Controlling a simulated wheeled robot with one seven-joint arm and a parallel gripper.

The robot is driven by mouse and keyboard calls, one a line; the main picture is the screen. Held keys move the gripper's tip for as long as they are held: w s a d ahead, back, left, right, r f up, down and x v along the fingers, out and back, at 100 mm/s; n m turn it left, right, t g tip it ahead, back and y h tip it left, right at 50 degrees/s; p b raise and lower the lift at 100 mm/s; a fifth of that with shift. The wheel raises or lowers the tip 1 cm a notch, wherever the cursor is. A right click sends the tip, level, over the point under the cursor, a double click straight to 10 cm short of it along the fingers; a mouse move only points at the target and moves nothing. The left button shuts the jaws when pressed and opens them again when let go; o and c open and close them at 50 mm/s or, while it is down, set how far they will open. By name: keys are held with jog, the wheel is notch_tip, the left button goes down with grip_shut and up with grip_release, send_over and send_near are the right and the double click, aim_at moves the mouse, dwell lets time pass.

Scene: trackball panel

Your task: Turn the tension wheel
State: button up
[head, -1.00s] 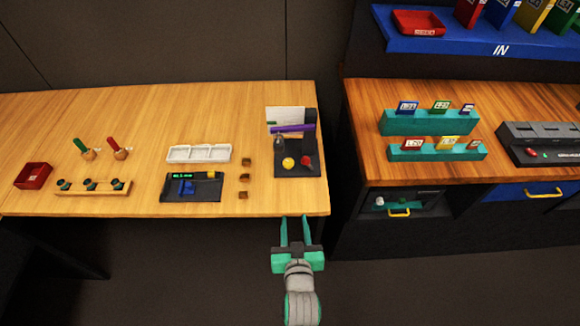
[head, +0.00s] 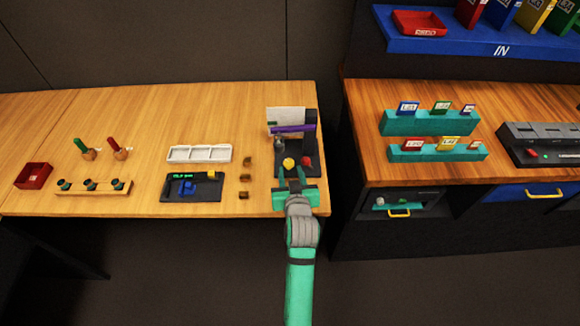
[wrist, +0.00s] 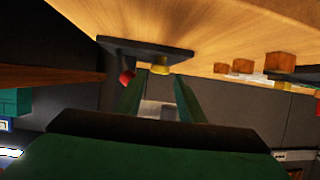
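A black panel (head: 311,172) lies at the right end of the wooden table. It carries a round yellow part (head: 289,162), a red knob (head: 306,160), a purple bar (head: 292,129) and a white upright plate (head: 285,114). I cannot tell which part is the tension wheel. My gripper (head: 292,177) is open and empty at the panel's front edge, just short of the yellow part. In the wrist view, the yellow part (wrist: 160,66) shows beyond and between the green fingers (wrist: 160,92), with the red knob (wrist: 126,77) beside it.
Several small brown blocks (head: 246,178) stand left of the panel. Further left are a dark device with a green display (head: 192,196) and a white tray (head: 199,153). A gap separates this table from the right bench (head: 356,150).

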aim_at(288, 163)
jog(key=shift+x, duration=2.25)
jog(key=shift+s+d, duration=0.1)
jog(key=shift+d, duration=0.05)
jog(key=shift+a, duration=0.25)
jog(key=c, duration=0.7)
jog(key=shift+s+m+h, duration=0.1)
jog(key=shift+m+h, duration=0.2)
jog(key=shift+h, duration=0.1)
jog(key=shift+c, duration=0.2)
jog(key=shift+a+m+h, duration=0.25)
jog(key=shift+m+h, duration=0.55)
jog(key=shift+h, duration=0.1)
jog(key=shift+w+a+r+m+g+h, duration=0.1)
jog(key=shift+a+m+g+h, duration=0.1)
jog(key=shift+m+h, duration=0.75)
jog(key=shift+w+a+m+g+h, duration=0.2)
jog(key=shift+m+h, duration=0.55)
jog(key=shift+h, duration=0.3)
jog(key=shift+m+g+h, duration=0.4)
jog(key=shift+m+h, duration=0.2)
